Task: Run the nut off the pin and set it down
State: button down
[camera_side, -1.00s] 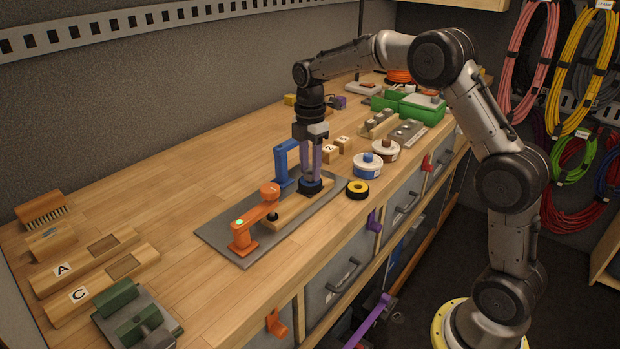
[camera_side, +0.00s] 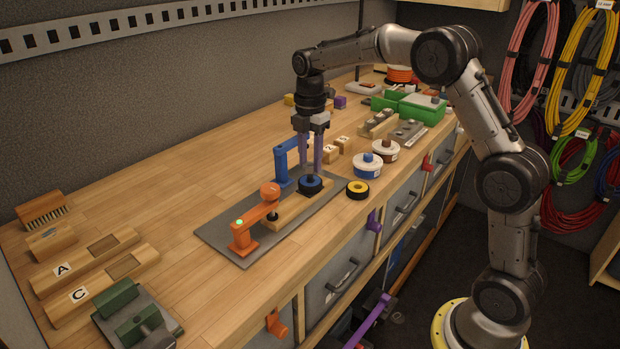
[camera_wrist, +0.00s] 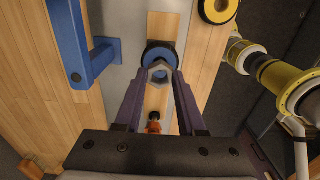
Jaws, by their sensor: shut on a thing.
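A grey hexagonal nut (camera_wrist: 160,69) sits between my fingertips in the wrist view. My gripper (camera_side: 311,172) has its two purple fingers pointing down, shut on the nut; the fingers also show in the wrist view (camera_wrist: 160,80). Below the nut is a dark blue and black round piece (camera_side: 310,185), which also shows behind the nut in the wrist view (camera_wrist: 158,53). It stands on a wooden block (camera_side: 290,209) on a grey plate (camera_side: 226,221). I cannot make out the pin, nor tell whether the nut is still around it.
A blue bracket (camera_side: 283,165) stands close to the left of my fingers. An orange clamp arm (camera_side: 255,214) is at the near end of the plate. A yellow and black ring (camera_side: 358,190) lies to the right, beside white-topped spools (camera_side: 368,170).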

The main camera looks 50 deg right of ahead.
jog(key=shift+r, duration=1.45)
jog(key=shift+f, duration=0.2)
jog(key=s+a+r, duration=0.1)
jog(key=s+a, duration=0.1)
jog(key=s, duration=0.9)
jog(key=s+a+r, duration=0.1)
jog(key=s, duration=1)
send_over(337, 212)
jog(key=f, duration=0.5)
jog(key=s+f, duration=0.1)
jog(key=f, duration=0.2)
jog(key=shift+f, duration=0.25)
jog(key=shift+w+d+f, duration=0.1)
jog(key=shift+w+f, duration=0.15)
jog(key=shift+f, duration=0.8)
jog(key=shift+w+f, duration=0.25)
jog(key=shift+f, duration=0.8)
jog(key=shift+f, duration=0.2)
